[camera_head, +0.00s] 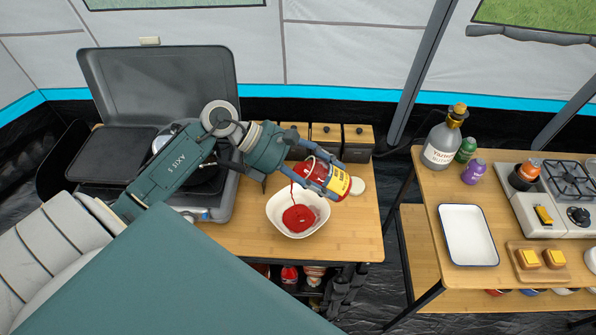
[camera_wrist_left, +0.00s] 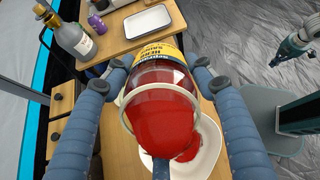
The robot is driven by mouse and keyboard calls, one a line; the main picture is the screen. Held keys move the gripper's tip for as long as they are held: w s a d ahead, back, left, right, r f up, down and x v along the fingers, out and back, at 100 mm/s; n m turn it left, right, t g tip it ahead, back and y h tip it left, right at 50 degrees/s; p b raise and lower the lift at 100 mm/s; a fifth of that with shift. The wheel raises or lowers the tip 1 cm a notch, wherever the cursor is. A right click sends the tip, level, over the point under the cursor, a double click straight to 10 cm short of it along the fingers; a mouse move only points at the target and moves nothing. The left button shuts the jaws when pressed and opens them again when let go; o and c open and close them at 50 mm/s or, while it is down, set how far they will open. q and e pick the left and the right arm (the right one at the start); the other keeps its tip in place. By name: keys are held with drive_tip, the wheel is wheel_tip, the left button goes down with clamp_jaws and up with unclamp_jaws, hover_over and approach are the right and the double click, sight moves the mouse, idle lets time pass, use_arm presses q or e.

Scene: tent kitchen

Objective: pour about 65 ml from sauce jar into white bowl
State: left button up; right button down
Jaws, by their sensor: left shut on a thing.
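My left gripper (camera_head: 334,172) is shut on the sauce jar (camera_head: 338,182), a clear jar with red sauce and a yellow label. The jar is tipped over the white bowl (camera_head: 273,208), and a thin red stream runs from its mouth. A red pool of sauce (camera_head: 299,218) lies in the bowl on the wooden table. In the left wrist view the jar (camera_wrist_left: 160,110) sits between both fingers, with the bowl (camera_wrist_left: 210,150) partly hidden beneath it. What looks like my right gripper (camera_wrist_left: 289,52) shows at the upper right, apart from these things; its jaws are unclear.
A camp stove (camera_head: 160,85) stands left of the bowl. Wooden-lidded canisters (camera_head: 358,141) stand behind, and a pale round lid (camera_head: 357,186) lies beside the jar. The right table holds a bottle (camera_head: 440,145), a white tray (camera_head: 468,235) and a burner (camera_head: 568,185).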

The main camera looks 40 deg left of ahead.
use_arm(q)
drive_tip(key=shift+w+d+r+t+h, duration=0.1)
drive_tip(key=shift+w+r+t+h, duration=0.1)
drive_tip(key=shift+r+t+h, duration=0.3)
wheel_tip(320, 180, down, 5)
drive_tip(key=g+y, duration=0.2)
drive_tip(key=y, duration=0.1)
drive_tip(key=shift+s+r, duration=0.15)
idle(0.6)
